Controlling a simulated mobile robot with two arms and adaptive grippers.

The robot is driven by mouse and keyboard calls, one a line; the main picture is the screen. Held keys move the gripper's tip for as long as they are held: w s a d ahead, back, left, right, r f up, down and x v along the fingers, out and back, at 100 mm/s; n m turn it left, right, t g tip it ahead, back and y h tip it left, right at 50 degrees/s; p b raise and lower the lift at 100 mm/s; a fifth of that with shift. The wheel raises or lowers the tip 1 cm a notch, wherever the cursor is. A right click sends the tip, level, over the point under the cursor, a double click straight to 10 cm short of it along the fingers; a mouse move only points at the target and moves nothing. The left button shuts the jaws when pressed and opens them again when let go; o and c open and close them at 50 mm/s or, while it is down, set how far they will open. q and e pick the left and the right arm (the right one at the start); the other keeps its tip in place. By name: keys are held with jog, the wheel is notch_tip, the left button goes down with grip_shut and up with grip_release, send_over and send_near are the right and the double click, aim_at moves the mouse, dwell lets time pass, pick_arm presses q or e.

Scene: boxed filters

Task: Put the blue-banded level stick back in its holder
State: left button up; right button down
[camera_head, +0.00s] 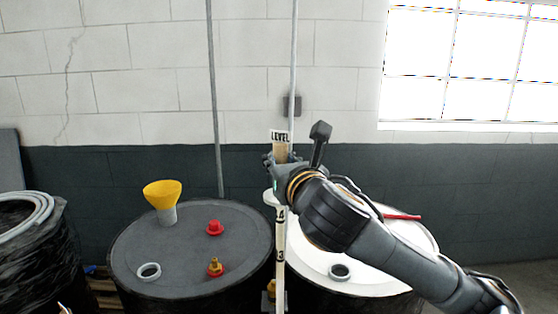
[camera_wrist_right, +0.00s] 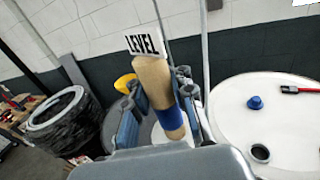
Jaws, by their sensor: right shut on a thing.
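The level stick (camera_head: 280,245) is long, pale and upright in the head view, with a "LEVEL" tag at its top and black numerals lower down. My right gripper (camera_head: 281,158) is shut on its upper part, in front of the gap between two drums. In the right wrist view the stick (camera_wrist_right: 153,80) is a tan rod, and its blue band (camera_wrist_right: 168,117) sits between the fingers of my right gripper (camera_wrist_right: 155,108). The stick's lower end runs off the bottom of the head view. I cannot make out a holder with certainty. My left gripper is not in view.
A dark drum (camera_head: 190,262) carries a yellow funnel (camera_head: 162,195), a red cap (camera_head: 215,228) and a brass fitting (camera_head: 215,267). A white-topped drum (camera_head: 375,285) stands right, partly behind my arm. Vertical pipes (camera_head: 214,100) run up the wall.

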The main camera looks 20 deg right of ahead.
jog(key=shift+s, duration=0.2)
jog(key=shift+r, duration=0.1)
jog(key=shift+p, duration=0.45)
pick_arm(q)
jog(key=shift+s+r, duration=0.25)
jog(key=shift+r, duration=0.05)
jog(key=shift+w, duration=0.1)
pick_arm(e)
jog(key=shift+f, duration=0.25)
notch_tip(320, 180, down, 2)
jog(key=shift+b, duration=0.7)
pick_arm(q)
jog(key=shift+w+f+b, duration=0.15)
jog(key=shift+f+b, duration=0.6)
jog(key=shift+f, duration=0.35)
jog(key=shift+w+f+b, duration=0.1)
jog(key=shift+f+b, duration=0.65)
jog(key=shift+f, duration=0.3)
pick_arm(e)
jog(key=shift+f, duration=2.8)
